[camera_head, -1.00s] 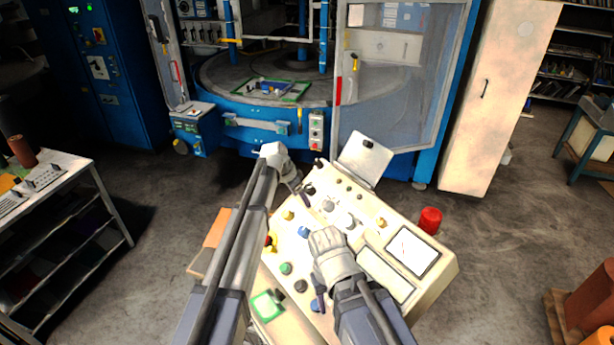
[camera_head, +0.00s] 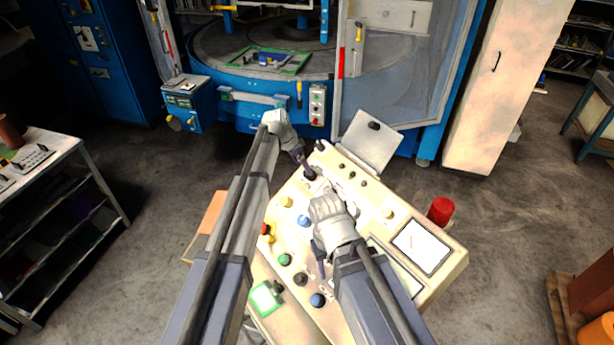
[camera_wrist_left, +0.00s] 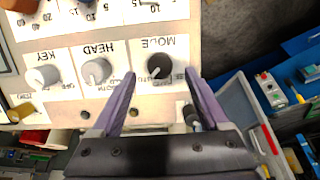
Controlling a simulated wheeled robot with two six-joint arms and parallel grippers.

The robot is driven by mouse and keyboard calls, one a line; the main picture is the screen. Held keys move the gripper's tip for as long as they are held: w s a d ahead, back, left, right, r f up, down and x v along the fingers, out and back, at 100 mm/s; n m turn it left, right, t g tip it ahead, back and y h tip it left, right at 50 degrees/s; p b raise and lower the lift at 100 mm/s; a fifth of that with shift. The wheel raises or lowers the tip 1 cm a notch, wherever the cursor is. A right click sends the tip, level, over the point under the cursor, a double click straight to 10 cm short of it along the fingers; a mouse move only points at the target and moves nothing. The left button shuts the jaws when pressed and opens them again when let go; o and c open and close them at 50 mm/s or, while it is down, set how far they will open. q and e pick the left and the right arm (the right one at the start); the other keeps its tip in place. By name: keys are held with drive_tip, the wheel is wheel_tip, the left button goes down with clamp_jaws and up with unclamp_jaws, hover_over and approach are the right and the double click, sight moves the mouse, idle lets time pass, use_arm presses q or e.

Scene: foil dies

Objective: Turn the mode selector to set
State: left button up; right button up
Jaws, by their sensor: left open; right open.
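The mode selector (camera_wrist_left: 160,66) is a black round knob under an upside-down MODE label in the left wrist view. A pale mark shows on its lower left side. In the head view it is the dark knob (camera_head: 309,174) near the panel's far edge. My left gripper (camera_wrist_left: 160,76) is open, with one purple finger on each side of the knob. In the head view this gripper (camera_head: 304,165) is over the panel's far edge. I cannot tell whether the fingers touch the knob. My right gripper (camera_head: 320,258) is open low over the panel's middle, partly hidden by its wrist.
The cream control panel (camera_head: 345,285) carries several other knobs and buttons. The HEAD knob (camera_wrist_left: 96,71) and KEY knob (camera_wrist_left: 43,75) sit beside the selector. A tilted grey plate (camera_head: 370,145) stands behind the panel. A red cylinder (camera_head: 441,211) is at its right.

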use_arm(q)
drive_tip(key=b+x, duration=0.5)
drive_tip(key=x, duration=0.1)
drive_tip(key=shift+d+f, duration=0.1)
drive_tip(key=shift+f, duration=0.15)
drive_tip(key=shift+r, duration=0.1)
drive_tip(key=shift+c, duration=0.3)
clamp_jaws()
